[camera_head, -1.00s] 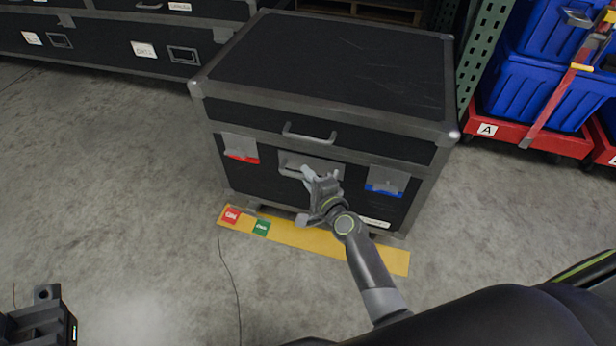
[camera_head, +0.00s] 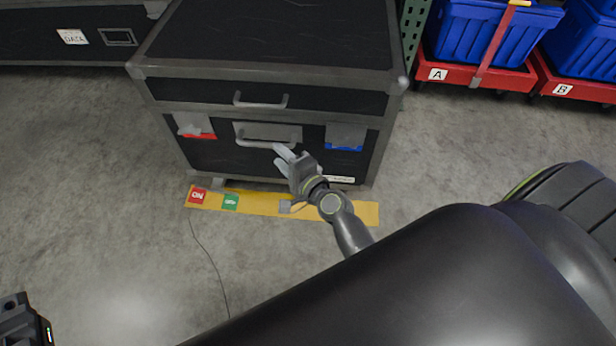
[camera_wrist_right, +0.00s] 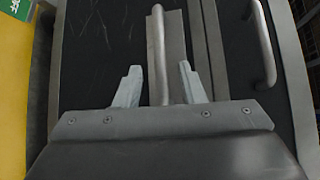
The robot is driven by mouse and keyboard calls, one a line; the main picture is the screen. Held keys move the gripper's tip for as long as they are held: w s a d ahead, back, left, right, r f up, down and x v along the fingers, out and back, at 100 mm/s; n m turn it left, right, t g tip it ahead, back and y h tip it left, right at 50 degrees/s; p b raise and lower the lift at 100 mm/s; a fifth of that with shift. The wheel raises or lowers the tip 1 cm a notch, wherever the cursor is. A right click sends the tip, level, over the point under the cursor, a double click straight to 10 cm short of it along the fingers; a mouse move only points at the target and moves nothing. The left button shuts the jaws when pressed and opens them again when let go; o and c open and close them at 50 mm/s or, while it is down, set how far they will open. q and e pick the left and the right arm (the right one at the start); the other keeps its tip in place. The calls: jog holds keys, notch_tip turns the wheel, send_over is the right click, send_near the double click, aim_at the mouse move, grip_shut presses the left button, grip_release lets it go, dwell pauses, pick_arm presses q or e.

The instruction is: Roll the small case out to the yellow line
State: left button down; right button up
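The black case (camera_head: 265,95) with grey metal edges stands upright at the top centre of the head view. Its front lower edge is close behind the yellow line (camera_head: 255,204) on the floor. A grey pull handle (camera_head: 254,143) is on its front face. My right gripper (camera_head: 283,156) is at the right part of this handle. In the right wrist view, the fingers (camera_wrist_right: 161,88) are apart, with the handle bar (camera_wrist_right: 156,45) between them and gaps on both sides. Part of my left gripper (camera_head: 22,322) shows at the lower left corner; its fingertips are hidden.
Red (camera_head: 198,195) and green (camera_head: 230,201) labels lie on the line's left end. Red carts A (camera_head: 470,76) and B (camera_head: 575,88) carry blue totes at the right. Another black case (camera_head: 65,50) stands at the upper left. A thin cable (camera_head: 210,260) crosses otherwise clear floor at left.

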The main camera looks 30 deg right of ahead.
jog(key=v, duration=1)
jog(key=shift+s+b, duration=0.35)
jog(key=shift+d, duration=0.1)
